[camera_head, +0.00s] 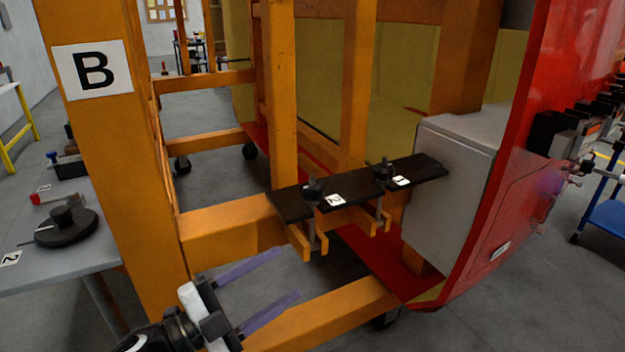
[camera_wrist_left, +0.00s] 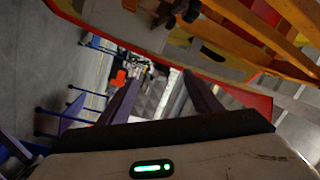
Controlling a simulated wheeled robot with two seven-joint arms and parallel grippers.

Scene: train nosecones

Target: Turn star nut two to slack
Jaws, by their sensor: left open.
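Star nut two (camera_head: 313,188) is a dark knob on a clamp, on the black bar (camera_head: 360,187) beside the label "2" (camera_head: 335,200). A matching star nut one (camera_head: 383,170) stands further right by the label "1" (camera_head: 402,181). My left gripper (camera_head: 288,272) is open and empty, its two purple fingers apart, in front of and below star nut two without touching it. Its fingers also show in the left wrist view (camera_wrist_left: 163,82), with only background between them. Dark knob shapes show at the top of that view; I cannot tell which they are. My right gripper is out of view.
An orange frame post (camera_head: 110,150) marked "B" stands left of the nuts. A lower orange beam (camera_head: 330,315) runs under my left gripper. A grey box (camera_head: 450,190) and the red train nose (camera_head: 520,200) stand right. A grey table (camera_head: 85,255) is at left.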

